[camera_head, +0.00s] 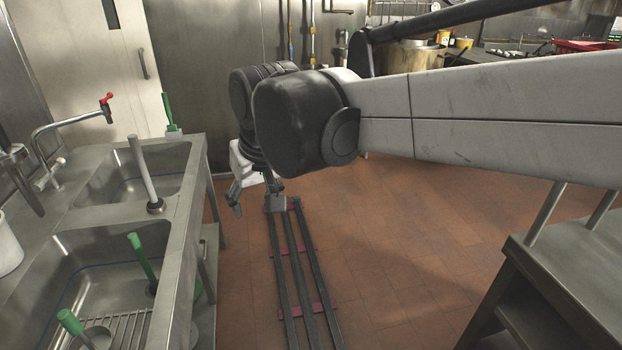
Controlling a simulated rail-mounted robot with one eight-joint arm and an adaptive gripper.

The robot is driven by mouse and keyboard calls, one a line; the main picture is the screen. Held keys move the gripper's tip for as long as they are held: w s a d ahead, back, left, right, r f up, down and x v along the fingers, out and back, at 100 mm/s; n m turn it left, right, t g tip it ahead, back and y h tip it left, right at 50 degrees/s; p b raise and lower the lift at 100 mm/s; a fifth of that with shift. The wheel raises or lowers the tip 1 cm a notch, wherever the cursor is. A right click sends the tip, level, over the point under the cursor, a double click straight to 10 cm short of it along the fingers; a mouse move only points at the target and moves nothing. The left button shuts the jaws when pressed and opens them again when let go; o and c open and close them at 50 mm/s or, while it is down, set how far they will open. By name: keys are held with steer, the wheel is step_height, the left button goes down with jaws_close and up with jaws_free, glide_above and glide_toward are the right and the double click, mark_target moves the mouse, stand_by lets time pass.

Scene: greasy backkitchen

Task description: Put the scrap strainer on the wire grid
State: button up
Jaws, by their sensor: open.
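The wire grid (126,326) lies in the bottom of the near sink basin, cut off by the lower picture edge. A round grey item (96,338) with a green handle (70,322) is at the lower left, beside or over the grid. It may be the scrap strainer, but I cannot tell for sure. Another green-handled item (140,258) leans in the same basin, and its lower end is unclear. My gripper (256,202) is open and empty, pointing down beyond the sink's right side, over the floor rails and well away from the grid.
A grey upright pipe (145,175) with a dark base stands at the divider between the basins. A tap (75,122) with a red handle reaches over the far basin. A steel table (575,265) stands at right.

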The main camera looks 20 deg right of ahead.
steer(key=s+d+f+m+t+h, duration=0.1)
steer(key=s+d+f+m+t, duration=0.2)
steer(key=s+d, duration=1)
steer(key=d+f, duration=0.3)
steer(key=shift+s+d, duration=0.3)
steer(key=shift+d, duration=0.05)
